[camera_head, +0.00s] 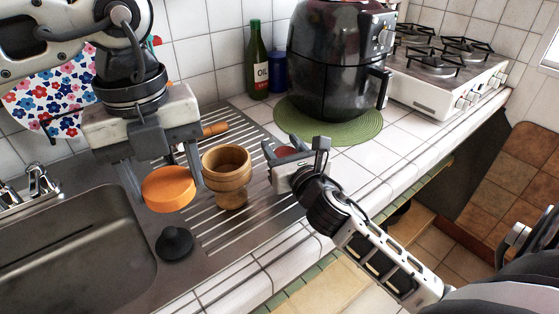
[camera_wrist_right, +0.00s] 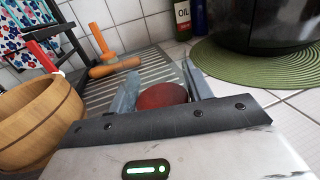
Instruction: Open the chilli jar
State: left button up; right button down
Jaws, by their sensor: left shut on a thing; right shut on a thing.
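My left gripper (camera_head: 163,182) comes down from above and is shut on a round orange lid (camera_head: 168,188), held in the air by the sink edge. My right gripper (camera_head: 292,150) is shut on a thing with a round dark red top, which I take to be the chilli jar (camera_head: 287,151). It also shows between the fingers in the right wrist view (camera_wrist_right: 162,96). The fingers and palm hide most of the jar's body. The lid and the jar are apart, with a wooden mortar between them in the head view.
The wooden mortar (camera_head: 228,182) stands on the ribbed drainboard (camera_head: 250,215), left of my right gripper. A black plug (camera_head: 174,243) lies by the sink (camera_head: 70,255). Behind are an oil bottle (camera_head: 257,65), a green mat (camera_head: 345,133) under a black fryer (camera_head: 335,60), and a stove (camera_head: 440,85).

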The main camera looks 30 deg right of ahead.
notch_tip(320, 180, down, 2)
jog(key=shift+b, duration=0.6)
jog(key=shift+r, duration=0.15)
jog(key=c, duration=0.6)
grip_release()
jog(key=shift+f, duration=0.2)
